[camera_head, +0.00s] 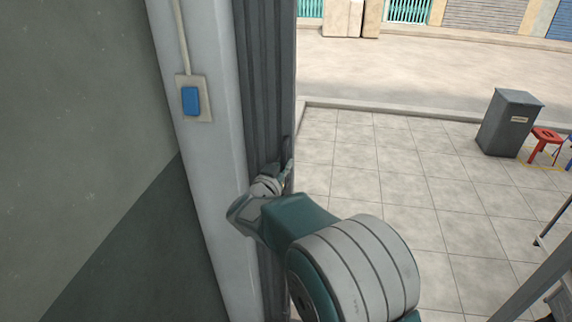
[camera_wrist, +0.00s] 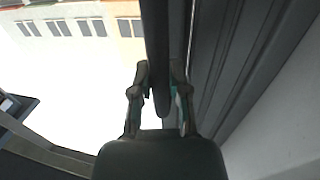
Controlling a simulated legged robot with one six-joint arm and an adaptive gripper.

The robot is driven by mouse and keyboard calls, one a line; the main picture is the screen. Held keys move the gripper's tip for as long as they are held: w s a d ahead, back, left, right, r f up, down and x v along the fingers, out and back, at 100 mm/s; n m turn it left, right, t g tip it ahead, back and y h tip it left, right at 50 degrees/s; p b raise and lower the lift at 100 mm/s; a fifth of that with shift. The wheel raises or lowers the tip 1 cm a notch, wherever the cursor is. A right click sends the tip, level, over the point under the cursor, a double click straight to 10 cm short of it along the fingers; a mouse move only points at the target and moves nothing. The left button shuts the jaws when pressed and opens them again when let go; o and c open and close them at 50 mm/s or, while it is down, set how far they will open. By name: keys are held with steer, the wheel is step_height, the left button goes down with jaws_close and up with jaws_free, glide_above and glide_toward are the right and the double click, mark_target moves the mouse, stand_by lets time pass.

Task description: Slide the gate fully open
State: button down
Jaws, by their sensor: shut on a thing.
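The gate (camera_head: 262,85) is a dark grey, ribbed, folded metal panel standing against the pale door post at the left in the head view. Its ribs also show at the right of the wrist view (camera_wrist: 235,75). My gripper (camera_head: 285,175) is at the gate's right edge, partly hidden by my own arm. In the wrist view, my gripper (camera_wrist: 160,85) has one finger on each side of a dark vertical bar (camera_wrist: 157,50) at the gate's edge and is shut on it. The exact finger contact is dark and hard to see.
A pale post (camera_head: 205,150) with a blue switch (camera_head: 190,100) stands left of the gate. The tiled floor (camera_head: 370,160) to the right is open. A grey bin (camera_head: 510,122) and a red stool (camera_head: 546,137) stand farther right.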

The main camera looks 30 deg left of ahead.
steer(key=c, duration=0.6)
jaws_free()
steer(key=shift+a+r, duration=0.15)
steer(key=shift+a, duration=0.15)
steer(key=shift+d, duration=0.15)
steer(key=shift+s, duration=0.15)
steer(key=s+d, duration=0.1)
steer(key=s, duration=1)
steer(key=shift+s+f, duration=0.2)
steer(key=shift+s, duration=0.1)
